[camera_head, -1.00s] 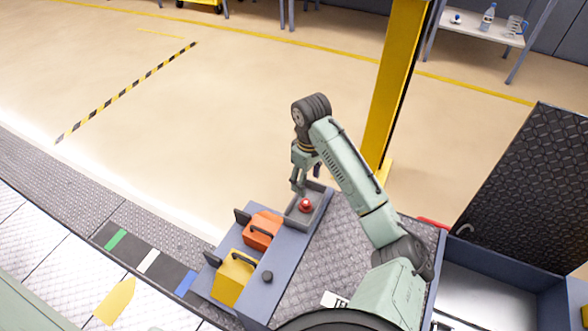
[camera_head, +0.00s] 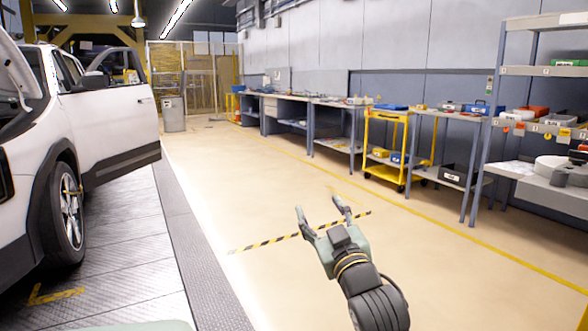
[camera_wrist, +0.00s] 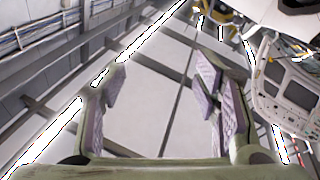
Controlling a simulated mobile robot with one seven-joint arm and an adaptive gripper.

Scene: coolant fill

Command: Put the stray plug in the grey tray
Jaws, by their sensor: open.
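My gripper (camera_head: 318,204) is raised in front of the head camera, with its two fingers apart and nothing between them. In the wrist view my gripper (camera_wrist: 158,75) also shows spread, empty fingers pointing toward the ceiling. I cannot make out the stray plug in either current view. The grey tray that was below my arm is outside both current views.
A white car (camera_head: 120,120) with an open door stands at the left. A yellow cart (camera_head: 388,150) and long benches line the right wall. A shelf rack (camera_head: 540,70) with bins stands nearest at right. The floor between (camera_head: 250,190) is clear beyond a striped line.

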